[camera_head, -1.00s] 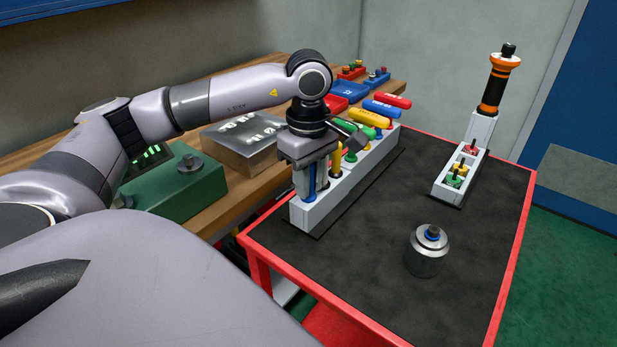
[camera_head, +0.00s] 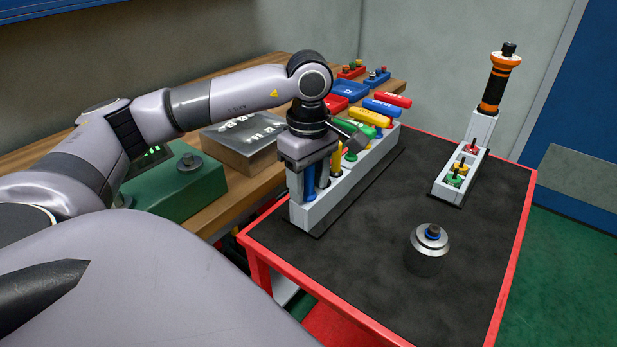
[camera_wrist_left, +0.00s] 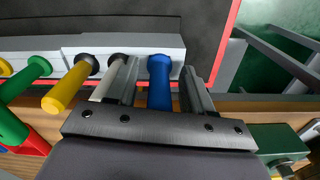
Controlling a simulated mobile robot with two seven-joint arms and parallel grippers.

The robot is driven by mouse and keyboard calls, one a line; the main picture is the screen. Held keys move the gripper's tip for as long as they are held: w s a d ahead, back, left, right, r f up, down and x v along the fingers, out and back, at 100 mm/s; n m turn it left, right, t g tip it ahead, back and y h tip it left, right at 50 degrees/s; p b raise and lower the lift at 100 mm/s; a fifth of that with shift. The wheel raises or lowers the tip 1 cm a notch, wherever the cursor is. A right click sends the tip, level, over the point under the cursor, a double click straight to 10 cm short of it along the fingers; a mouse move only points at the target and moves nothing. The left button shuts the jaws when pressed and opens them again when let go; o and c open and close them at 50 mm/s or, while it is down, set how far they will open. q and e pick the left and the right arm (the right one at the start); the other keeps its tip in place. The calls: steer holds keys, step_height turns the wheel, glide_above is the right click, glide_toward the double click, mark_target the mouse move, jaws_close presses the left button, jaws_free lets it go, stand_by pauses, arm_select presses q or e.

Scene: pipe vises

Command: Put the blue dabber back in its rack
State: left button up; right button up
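The blue dabber (camera_head: 309,181) is upright at the near end of the long white rack (camera_head: 340,203). In the left wrist view the blue dabber (camera_wrist_left: 160,85) lies between the two fingers of my left gripper (camera_wrist_left: 162,88), with a visible gap on each side. My left gripper (camera_head: 315,180) is open around it and points down over the rack end. The dabber's lower end meets the rack (camera_wrist_left: 120,45); how deep it sits is hidden. My right gripper is in neither view.
A silver can with a blue top (camera_head: 428,252) stands on the black mat. A smaller white rack (camera_head: 460,178) is at the back right. The mat's middle is clear.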

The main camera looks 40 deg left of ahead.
arm_select(q)
steer(key=shift+r, duration=0.1)
step_height(320, 180, up, 7)
steer(key=shift+f, duration=0.15)
stand_by(0.3)
steer(key=shift+r+p, duration=0.25)
steer(key=shift+p, duration=0.05)
